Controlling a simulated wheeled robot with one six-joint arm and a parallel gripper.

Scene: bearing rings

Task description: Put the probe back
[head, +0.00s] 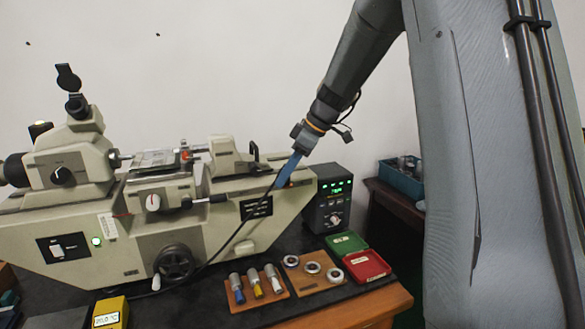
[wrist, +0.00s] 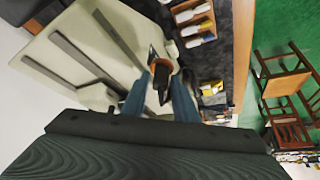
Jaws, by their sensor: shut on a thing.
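My gripper (head: 287,174) has blue fingers pointing down in front of the right end of the beige measuring machine (head: 130,215). In the wrist view the fingers (wrist: 160,85) are shut on a dark, slim probe (wrist: 161,76), with an orange-brown part near its far end. In the head view the probe is largely hidden by the fingers. A black cable (head: 235,236) runs from the gripper down across the machine's front toward a yellow meter (head: 110,312) with a lit display, at the bench's front left. The probe's tip is not clear.
Several small items lie along the bench front: handled gauges on a wooden block (head: 257,289), rings on another block (head: 312,270), and an open green-and-red case (head: 358,260). A black control box (head: 328,196) stands behind. A blue bin (head: 402,177) sits farther right.

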